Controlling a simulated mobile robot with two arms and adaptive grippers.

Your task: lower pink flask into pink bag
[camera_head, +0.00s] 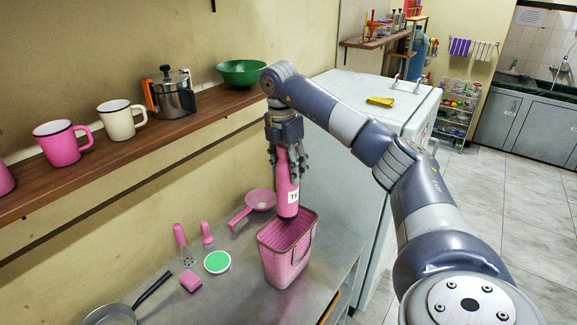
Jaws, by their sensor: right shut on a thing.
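The pink flask (287,196) is upright, with a white label on its side. My right gripper (287,165) points down and is shut around the flask's upper part. The pink bag (287,262) stands open on the grey table below it. The flask's dark lower end shows in front of the bag's far rim, at the mouth of the bag. I cannot tell how far inside the bag it is, or whether it touches the rim. My left gripper is not in view.
A pink strainer (260,200) lies behind the bag. A green-topped round container (217,262), pink utensils (181,238) and a pan (110,315) are to the left. A wooden shelf (110,160) with mugs, a pot and a green bowl (241,72) runs along the wall. A white fridge (345,205) stands right.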

